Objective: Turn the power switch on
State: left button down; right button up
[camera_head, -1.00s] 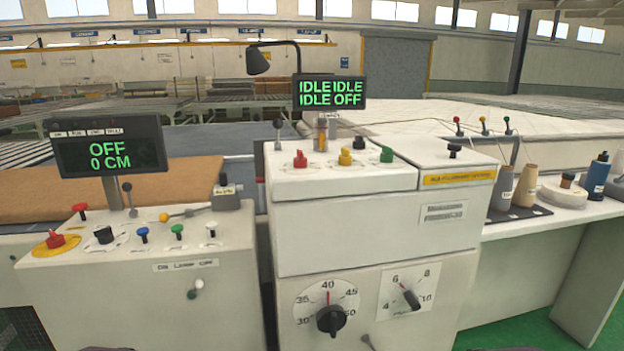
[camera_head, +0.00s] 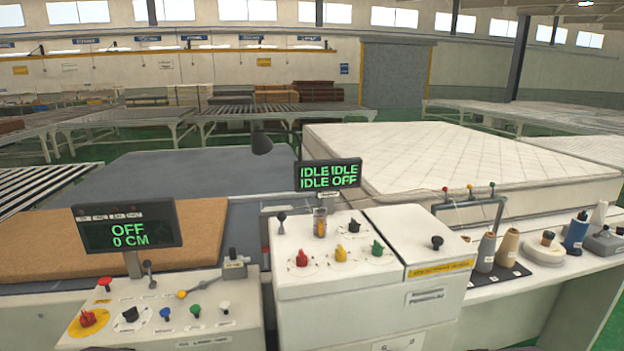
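The left console (camera_head: 215,286) carries a black knob (camera_head: 129,316), a red mushroom button (camera_head: 88,318) on a yellow disc, blue, green and white buttons, and levers. Its display (camera_head: 128,229) reads OFF, 0 CM. The right console (camera_head: 325,266) has red (camera_head: 302,258), yellow (camera_head: 341,254) and green (camera_head: 377,249) knobs, and a black knob (camera_head: 354,226) behind them. Another black knob (camera_head: 437,242) is on its right section. Its display (camera_head: 329,174) reads IDLE, IDLE, IDLE, OFF. Labels are too small to read, so I cannot tell which control is the power switch. Neither gripper shows.
A white mattress (camera_head: 445,160) lies behind the right console, with a brown board (camera_head: 200,225) behind the left one. Thread cones (camera_head: 507,248) and a blue bottle (camera_head: 576,232) stand on the right-hand table.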

aim_at(87, 318)
jog(key=u, duration=1.6)
